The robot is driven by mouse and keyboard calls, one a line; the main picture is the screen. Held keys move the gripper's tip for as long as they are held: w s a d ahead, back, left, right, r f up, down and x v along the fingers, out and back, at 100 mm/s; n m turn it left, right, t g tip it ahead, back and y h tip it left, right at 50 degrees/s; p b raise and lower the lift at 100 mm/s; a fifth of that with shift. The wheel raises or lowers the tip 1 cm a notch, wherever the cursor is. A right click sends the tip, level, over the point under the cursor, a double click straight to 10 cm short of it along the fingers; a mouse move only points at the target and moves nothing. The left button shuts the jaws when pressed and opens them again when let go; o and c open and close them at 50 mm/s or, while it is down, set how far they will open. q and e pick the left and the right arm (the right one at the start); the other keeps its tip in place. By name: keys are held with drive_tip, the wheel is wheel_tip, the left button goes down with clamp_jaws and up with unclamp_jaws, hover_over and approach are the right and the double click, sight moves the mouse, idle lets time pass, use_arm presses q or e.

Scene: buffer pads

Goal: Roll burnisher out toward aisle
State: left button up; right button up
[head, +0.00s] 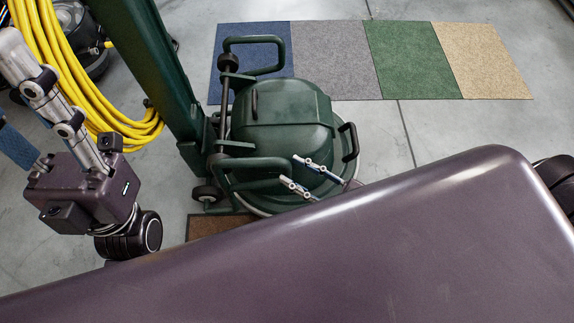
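The dark green burnisher (282,115) stands on the floor in the middle of the head view. It has a rounded motor housing, looped tube handles, small black wheels and a tall green column leaning up to the left. My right gripper (292,169) reaches from under my purple body to the burnisher's near loop handle (250,163). Its two fingers are apart, beside or around the handle's right end; I cannot tell whether they touch it. My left gripper (28,118) is at the left edge, fingers spread, apart from the burnisher. Its fingertips are partly cut off.
Blue, grey, green and tan floor pads (405,60) lie in a row behind the burnisher. A yellow coiled hose or cable (75,75) hangs at the left, near a black machine (80,40). A brown mat (215,226) lies in front. Grey floor at right is clear.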

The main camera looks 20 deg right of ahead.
drive_tip(key=shift+b+x, duration=0.3)
drive_tip(key=shift+x, duration=1.2)
drive_tip(key=shift+c, duration=0.3)
clamp_jaws()
